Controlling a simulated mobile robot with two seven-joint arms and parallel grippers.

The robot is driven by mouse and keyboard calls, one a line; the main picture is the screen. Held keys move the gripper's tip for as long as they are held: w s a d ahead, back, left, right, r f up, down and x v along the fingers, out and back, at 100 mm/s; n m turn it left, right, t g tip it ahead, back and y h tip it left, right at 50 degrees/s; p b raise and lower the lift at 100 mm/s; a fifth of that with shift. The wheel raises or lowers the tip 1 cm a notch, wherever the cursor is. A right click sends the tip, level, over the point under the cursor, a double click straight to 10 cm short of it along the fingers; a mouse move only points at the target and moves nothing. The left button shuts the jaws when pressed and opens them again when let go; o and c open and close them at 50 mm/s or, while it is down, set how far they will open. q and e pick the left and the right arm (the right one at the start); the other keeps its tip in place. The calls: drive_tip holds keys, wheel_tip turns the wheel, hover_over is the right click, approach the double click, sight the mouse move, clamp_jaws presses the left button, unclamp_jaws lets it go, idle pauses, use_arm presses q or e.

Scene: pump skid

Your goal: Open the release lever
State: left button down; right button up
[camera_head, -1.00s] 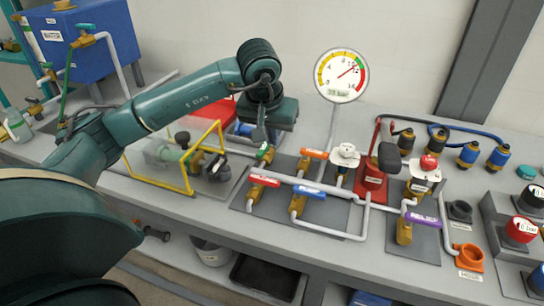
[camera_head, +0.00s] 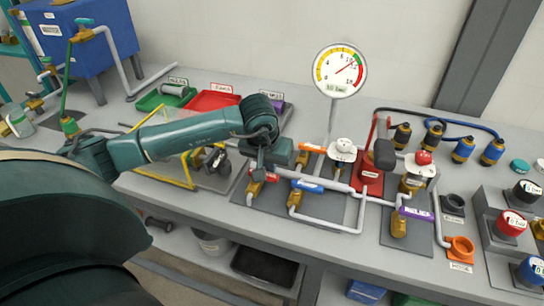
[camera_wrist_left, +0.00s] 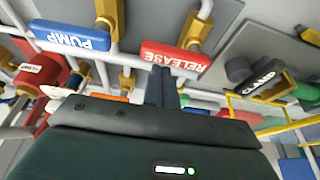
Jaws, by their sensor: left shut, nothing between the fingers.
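The release lever has a red handle marked RELEASE (camera_wrist_left: 175,56) in the left wrist view, on a brass valve fitting. In the head view only a bit of its red handle (camera_head: 271,179) shows beside my gripper. My left gripper (camera_head: 258,173) is shut and empty, pointing down at this handle. In the left wrist view its dark fingers (camera_wrist_left: 162,88) end close beside the handle; I cannot tell whether they touch it. My right gripper is in neither view.
The blue PUMP lever (camera_head: 307,186) is close on the right. An orange lever (camera_head: 313,148) is behind. A gauge (camera_head: 340,71) stands at the back. A yellow frame (camera_head: 189,176) and a clamp (camera_wrist_left: 262,79) are nearby. Red (camera_head: 213,101) and green trays lie behind my arm.

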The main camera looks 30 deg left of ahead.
use_arm(q)
drive_tip(key=shift+s+d+m+b, duration=0.1)
drive_tip(key=shift+m+b, duration=0.2)
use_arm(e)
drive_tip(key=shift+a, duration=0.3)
use_arm(q)
drive_tip(key=shift+s+m+h+b, duration=0.1)
drive_tip(key=shift+m+h+b, duration=0.2)
drive_tip(key=shift+m+b, duration=0.1)
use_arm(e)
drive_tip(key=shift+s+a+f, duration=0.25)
